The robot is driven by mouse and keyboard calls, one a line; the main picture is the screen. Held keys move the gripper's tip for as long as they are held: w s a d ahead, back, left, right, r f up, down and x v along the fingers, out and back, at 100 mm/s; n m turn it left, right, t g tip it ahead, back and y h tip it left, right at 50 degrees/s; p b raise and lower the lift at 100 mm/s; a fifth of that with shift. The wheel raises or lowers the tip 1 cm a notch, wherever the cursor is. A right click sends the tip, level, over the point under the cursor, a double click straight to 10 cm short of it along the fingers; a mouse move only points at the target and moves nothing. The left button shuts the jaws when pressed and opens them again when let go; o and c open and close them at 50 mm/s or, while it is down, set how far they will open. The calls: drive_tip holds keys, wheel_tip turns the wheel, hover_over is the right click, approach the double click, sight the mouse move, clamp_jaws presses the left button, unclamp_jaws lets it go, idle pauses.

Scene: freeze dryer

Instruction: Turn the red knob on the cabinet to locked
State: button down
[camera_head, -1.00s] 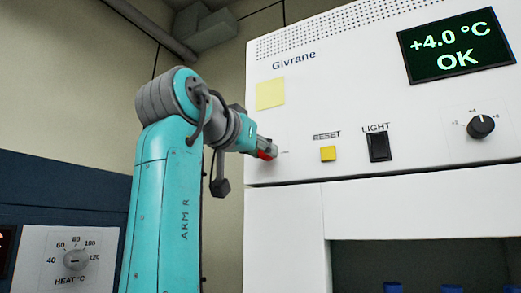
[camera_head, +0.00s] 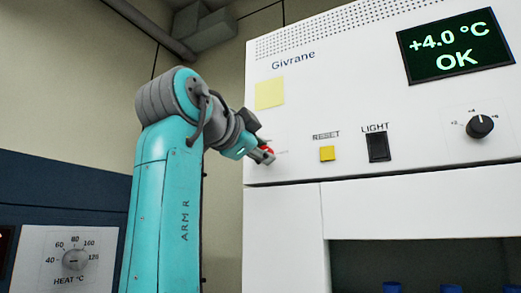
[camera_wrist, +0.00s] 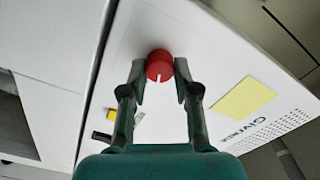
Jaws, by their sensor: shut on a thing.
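The red knob (camera_head: 269,150) is on the left part of the white cabinet's front panel (camera_head: 300,110), mostly covered by my gripper (camera_head: 264,156) in the head view. In the wrist view the round red knob (camera_wrist: 159,63) sits between the two fingertips of my gripper (camera_wrist: 160,75), which is shut on it. A white pointer line on the knob faces the gripper's palm in that view. The markings around the knob are too small or hidden to read, so I cannot tell which setting it points to.
A yellow note (camera_head: 269,93) is on the panel above the knob. To the right are a yellow reset button (camera_head: 327,153), a black light switch (camera_head: 378,147), a black dial (camera_head: 480,126) and a display (camera_head: 458,45) reading +4.0 °C OK. A heat dial (camera_head: 75,259) is at lower left.

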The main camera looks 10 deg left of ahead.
drive_tip(key=shift+f+m, duration=0.1)
drive_tip(key=shift+m, duration=1.7)
drive_tip(key=c, duration=0.8)
unclamp_jaws()
drive_tip(key=shift+c, duration=0.2)
drive_tip(key=shift+s, duration=0.1)
drive_tip(key=v, duration=1.1)
drive_tip(key=shift+s+a, duration=0.15)
drive_tip(key=shift+s, duration=0.25)
